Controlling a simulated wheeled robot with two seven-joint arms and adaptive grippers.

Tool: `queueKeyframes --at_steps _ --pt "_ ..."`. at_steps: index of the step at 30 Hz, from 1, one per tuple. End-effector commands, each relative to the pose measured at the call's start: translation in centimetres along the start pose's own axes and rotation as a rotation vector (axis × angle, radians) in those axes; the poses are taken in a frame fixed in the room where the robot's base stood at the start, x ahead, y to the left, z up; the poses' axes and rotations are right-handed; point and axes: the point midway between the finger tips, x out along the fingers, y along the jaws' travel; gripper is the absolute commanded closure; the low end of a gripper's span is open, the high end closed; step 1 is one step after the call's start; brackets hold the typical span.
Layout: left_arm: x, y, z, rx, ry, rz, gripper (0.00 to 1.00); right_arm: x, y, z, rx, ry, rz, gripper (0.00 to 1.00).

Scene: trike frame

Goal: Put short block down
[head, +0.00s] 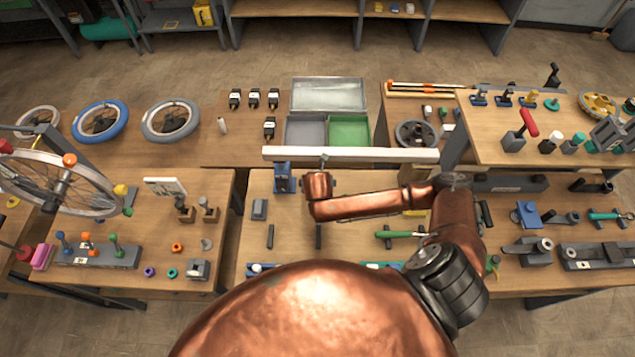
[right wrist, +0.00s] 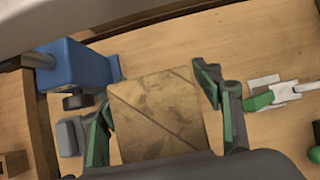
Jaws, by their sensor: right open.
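The short block (right wrist: 158,115) looks tan and worn, with a diagonal line across its face. In the right wrist view it sits between the green fingers of my right gripper (right wrist: 157,77). The fingers are open on either side of it; I cannot tell whether one touches it. In the head view my copper right arm reaches in from the lower right to the middle table and hides the block and fingertips. My left gripper is not in view.
A blue stand (head: 284,178), also in the right wrist view (right wrist: 78,66), is close to the gripper's left. A long pale beam (head: 350,154) spans behind it. A grey part (head: 258,210) and a green-handled tool (head: 400,234) lie nearby. Bare wood (head: 285,225) lies between parts.

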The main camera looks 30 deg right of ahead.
Motion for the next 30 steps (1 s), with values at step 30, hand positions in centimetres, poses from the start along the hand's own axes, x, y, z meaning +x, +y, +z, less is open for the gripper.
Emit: queueKeyframes --at_steps 30 --pt "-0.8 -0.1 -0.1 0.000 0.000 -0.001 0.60 -12.0 0.0 0.1 0.001 -0.001 0.000 0.40"
